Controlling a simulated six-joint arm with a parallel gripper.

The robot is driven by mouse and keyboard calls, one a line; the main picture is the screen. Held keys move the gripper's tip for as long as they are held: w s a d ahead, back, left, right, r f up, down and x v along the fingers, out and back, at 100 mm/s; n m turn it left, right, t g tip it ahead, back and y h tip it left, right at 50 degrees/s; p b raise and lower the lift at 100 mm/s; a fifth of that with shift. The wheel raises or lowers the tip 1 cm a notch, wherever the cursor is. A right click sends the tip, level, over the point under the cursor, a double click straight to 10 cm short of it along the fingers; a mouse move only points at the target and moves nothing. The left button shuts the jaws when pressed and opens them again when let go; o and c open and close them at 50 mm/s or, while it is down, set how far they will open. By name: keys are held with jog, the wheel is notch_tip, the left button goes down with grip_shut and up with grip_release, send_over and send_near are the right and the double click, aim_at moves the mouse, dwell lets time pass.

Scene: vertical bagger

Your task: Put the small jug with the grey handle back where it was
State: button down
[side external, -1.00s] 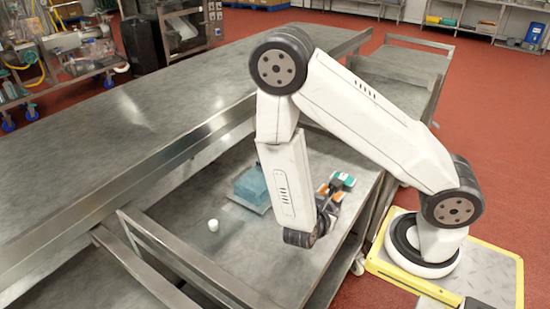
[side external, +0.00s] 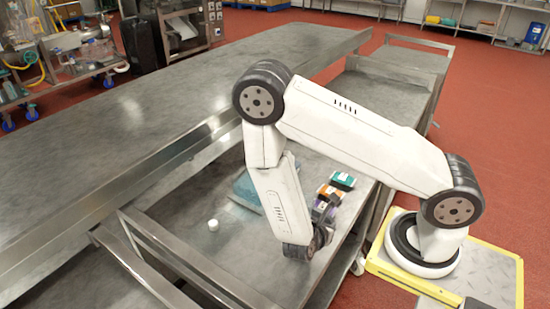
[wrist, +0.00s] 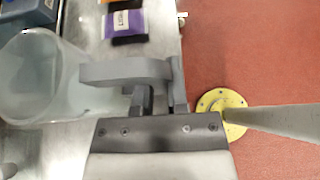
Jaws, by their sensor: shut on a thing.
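The small jug (wrist: 40,75) shows at the left of the wrist view, with a clear, cloudy body and its open mouth toward the camera. Its grey handle (wrist: 120,72) reaches right from the body. My gripper (wrist: 150,98) is shut on the handle, and the jug's body lies to the left of the fingers. In the side view my arm hides the jug and most of the gripper. I cannot tell whether the jug touches the table.
A purple packet (wrist: 125,22) lies just beyond the handle, in a row with orange and green packets (side external: 342,181). A blue container (side external: 246,190) stands partly behind my arm. A small white cylinder (side external: 213,225) stands on the steel table (side external: 180,238). The table's edge is close on the right in the wrist view.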

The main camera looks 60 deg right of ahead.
jog(key=shift+f, duration=1.8)
jog(key=shift+f, duration=0.1)
jog(key=c, duration=0.6)
grip_release()
jog(key=shift+c, duration=0.2)
jog(key=shift+a+r, duration=0.4)
jog(key=shift+a, duration=0.15)
jog(key=v, duration=1)
jog(key=shift+a+r, duration=0.2)
jog(key=shift+a, duration=0.15)
jog(key=shift+r, duration=0.1)
